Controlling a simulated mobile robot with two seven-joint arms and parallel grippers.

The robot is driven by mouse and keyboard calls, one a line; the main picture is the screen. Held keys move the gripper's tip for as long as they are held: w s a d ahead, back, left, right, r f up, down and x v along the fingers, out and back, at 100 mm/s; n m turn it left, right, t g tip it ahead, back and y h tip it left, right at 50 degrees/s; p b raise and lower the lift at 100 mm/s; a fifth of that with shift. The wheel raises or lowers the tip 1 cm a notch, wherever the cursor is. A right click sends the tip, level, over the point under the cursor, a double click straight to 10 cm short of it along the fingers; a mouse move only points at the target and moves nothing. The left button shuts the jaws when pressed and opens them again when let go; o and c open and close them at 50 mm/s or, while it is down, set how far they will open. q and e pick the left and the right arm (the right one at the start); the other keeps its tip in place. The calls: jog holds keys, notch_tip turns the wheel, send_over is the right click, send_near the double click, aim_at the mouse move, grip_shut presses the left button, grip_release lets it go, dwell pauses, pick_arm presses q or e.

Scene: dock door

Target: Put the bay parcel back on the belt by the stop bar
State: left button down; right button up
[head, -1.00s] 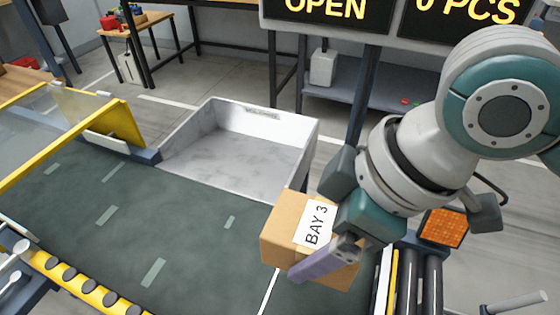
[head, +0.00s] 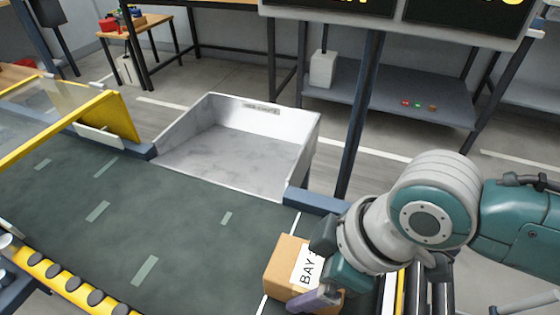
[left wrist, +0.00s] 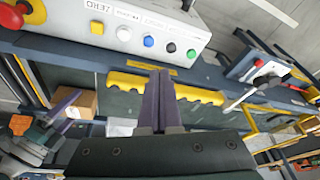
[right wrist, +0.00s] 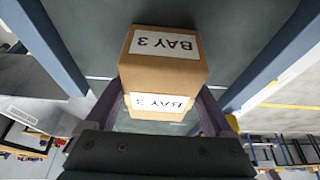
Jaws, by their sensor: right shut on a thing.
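The bay parcel is a brown carton (head: 283,265) with a white "BAY 3" label, at the right end of the dark green belt (head: 190,240). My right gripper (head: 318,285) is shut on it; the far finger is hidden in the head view. In the right wrist view the parcel (right wrist: 165,62) sits between both fingers (right wrist: 160,105), over the belt. Whether its underside touches the belt is unclear. A white line crosses the belt beside it. I cannot pick out the stop bar for certain. My left gripper (left wrist: 159,100) is shut and empty, over a control panel area.
A grey open chute tray (head: 235,150) adjoins the belt's far side. A blue rail (head: 316,201) edges the belt near the parcel. A yellow-framed clear guard (head: 70,110) stands at left. The left wrist view shows a button box (left wrist: 130,28). The mid-belt is clear.

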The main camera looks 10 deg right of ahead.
jog(key=shift+f, duration=0.15)
jog(key=o, duration=1.3)
jog(key=shift+d+r, duration=0.1)
jog(key=shift+r, duration=0.35)
jog(key=p+v, duration=0.4)
jog(key=v, duration=0.6)
jog(key=shift+s+d+r, duration=0.15)
jog(key=shift+s+r, duration=0.05)
jog(key=shift+r, duration=0.15)
jog(key=shift+s+r, duration=0.15)
jog(key=shift+r, duration=0.15)
jog(key=s+d+r+m+h, duration=0.1)
jog(key=s+d+m, duration=0.1)
jog(key=s+m, duration=0.1)
jog(key=s+d+r+m+h, duration=0.1)
jog(key=s+d+m, duration=0.1)
jog(key=s+m, duration=0.1)
jog(key=s+d+r+m+t+h, duration=0.1)
jog(key=s+m, duration=0.2)
jog(key=shift+s+d+r, duration=0.1)
jog(key=shift+s+d, duration=0.15)
jog(key=shift+d, duration=0.15)
